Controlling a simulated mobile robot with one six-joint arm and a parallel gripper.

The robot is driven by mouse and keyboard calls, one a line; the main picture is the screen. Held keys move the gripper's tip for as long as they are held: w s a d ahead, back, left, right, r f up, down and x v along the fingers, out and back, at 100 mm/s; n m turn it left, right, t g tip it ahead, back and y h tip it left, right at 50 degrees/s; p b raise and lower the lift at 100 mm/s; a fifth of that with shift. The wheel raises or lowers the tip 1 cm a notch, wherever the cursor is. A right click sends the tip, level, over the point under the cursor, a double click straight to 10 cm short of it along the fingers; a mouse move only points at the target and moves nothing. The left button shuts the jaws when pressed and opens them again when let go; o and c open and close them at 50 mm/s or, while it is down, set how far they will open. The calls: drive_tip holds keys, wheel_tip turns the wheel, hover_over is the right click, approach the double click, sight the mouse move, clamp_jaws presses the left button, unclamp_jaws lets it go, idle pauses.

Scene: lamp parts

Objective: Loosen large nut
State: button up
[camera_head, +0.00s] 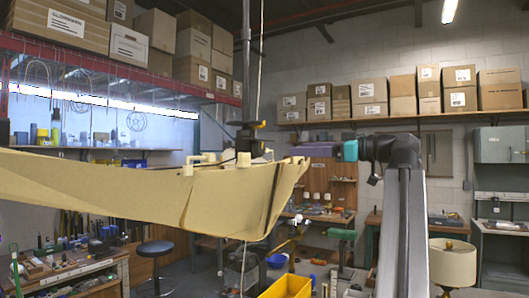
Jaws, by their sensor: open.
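A lamp with a beige drum shade (453,263) stands at the lower right, close to my arm; its lower part is cut off by the frame edge. I cannot make out a large nut anywhere in the camera view. My grey arm link (402,235) rises at the right to a black joint and a teal joint (347,150) near the middle. I cannot make out my gripper or its fingers past that joint, so its place relative to the lamp does not show.
A large cream hull-shaped body (120,180) fills the left foreground, with a black fitting (247,140) above its rim. A yellow bin (288,286) is below. A round stool (155,255) and a cluttered bench (75,262) are at left. Boxes (460,90) line high shelves.

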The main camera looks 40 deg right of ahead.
sight(262, 150)
drive_tip(key=shift+p+x, duration=2.5)
drive_tip(key=shift+x, duration=4.4)
drive_tip(key=c, duration=1)
drive_tip(key=shift+c, duration=0.2)
